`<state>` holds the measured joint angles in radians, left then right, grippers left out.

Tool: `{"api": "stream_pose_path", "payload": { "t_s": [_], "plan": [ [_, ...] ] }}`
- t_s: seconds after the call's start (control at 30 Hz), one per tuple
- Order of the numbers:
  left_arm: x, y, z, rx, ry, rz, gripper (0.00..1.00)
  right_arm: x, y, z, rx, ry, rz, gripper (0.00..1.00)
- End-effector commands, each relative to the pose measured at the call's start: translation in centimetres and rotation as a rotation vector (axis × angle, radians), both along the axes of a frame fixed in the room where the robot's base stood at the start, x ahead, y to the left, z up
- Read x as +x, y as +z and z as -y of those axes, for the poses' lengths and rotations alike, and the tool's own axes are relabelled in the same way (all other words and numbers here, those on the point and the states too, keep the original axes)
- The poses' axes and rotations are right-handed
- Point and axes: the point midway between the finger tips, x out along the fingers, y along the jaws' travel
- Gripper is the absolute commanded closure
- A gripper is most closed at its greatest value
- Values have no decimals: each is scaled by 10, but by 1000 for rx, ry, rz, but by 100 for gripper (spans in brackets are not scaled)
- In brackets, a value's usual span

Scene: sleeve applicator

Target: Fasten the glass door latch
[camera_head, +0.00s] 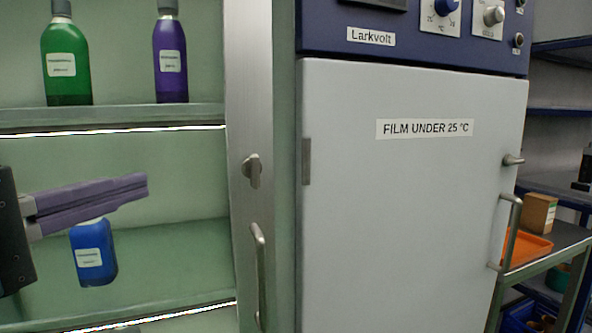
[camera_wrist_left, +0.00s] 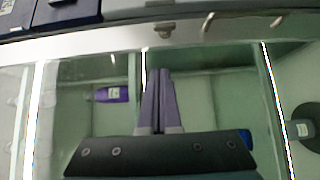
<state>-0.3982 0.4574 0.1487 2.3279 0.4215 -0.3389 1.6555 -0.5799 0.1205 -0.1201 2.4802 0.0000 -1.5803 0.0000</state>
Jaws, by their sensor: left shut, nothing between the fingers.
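The glass door latch (camera_head: 252,170) is a small grey metal turn-knob on the door's metal frame, its grip standing roughly upright. It also shows near the top of the left wrist view (camera_wrist_left: 164,29). The glass door (camera_head: 170,240) appears closed in front of the shelves. My left gripper (camera_head: 146,186) has purple fingers, pressed together and empty. It is in front of the glass, left of the latch and slightly lower, apart from it. In the left wrist view its fingers (camera_wrist_left: 160,72) point up toward the latch.
A door handle (camera_head: 259,275) sticks out below the latch. Green (camera_head: 66,65), purple (camera_head: 171,60) and blue (camera_head: 92,252) bottles stand behind the glass. A grey-doored Larkvolt unit (camera_head: 400,210) stands to the right. An orange tray (camera_head: 527,248) lies on a shelf beyond.

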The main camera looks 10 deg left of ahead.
Motion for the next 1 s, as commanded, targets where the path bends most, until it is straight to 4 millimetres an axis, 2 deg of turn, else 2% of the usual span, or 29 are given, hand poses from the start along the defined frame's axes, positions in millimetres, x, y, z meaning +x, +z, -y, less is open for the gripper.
{"api": "stream_pose_path", "payload": {
  "t_s": [0.13,0.27,0.7,0.83,1.0],
  "plan": [
    [5,0,1,0,0,0,100,0,1,0,0,0,-1,100],
    [20,1,4,0,0,1,100,0,4,0,1,0,-1,100],
    [101,2,20,2,0,1,100,-1,15,0,1,-1,-1,100],
    [111,2,39,-2,-2,-1,100,0,22,0,1,-1,-1,100],
    [119,0,50,2,-1,-3,100,0,24,0,1,-1,-1,100]
  ]
}}
